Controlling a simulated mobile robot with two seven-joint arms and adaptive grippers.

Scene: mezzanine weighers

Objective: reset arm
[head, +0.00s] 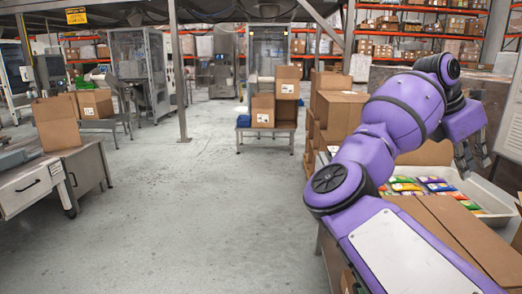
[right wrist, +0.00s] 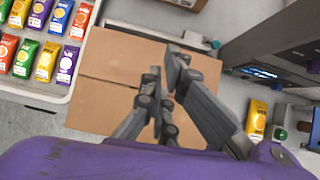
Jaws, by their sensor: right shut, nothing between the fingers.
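My right arm is purple and reaches in from the lower right of the head view, bent at the elbow and raised over a packing bench. My right gripper (head: 471,168) hangs at the far end, fingers down, above the bench's goods. In the right wrist view the dark grey fingers (right wrist: 165,72) are shut with nothing between them, in front of a closed cardboard box (right wrist: 100,62). I cannot tell the height of the fingers over the box. My left arm and gripper are in neither view.
A white tray (head: 484,190) of colourful packets lies below my right arm, beside brown cardboard (head: 462,232). In the right wrist view, a dark machine with a screen (right wrist: 258,72) and a yellow packet (right wrist: 257,118) stand at right. Open grey floor (head: 215,205) lies left of the bench.

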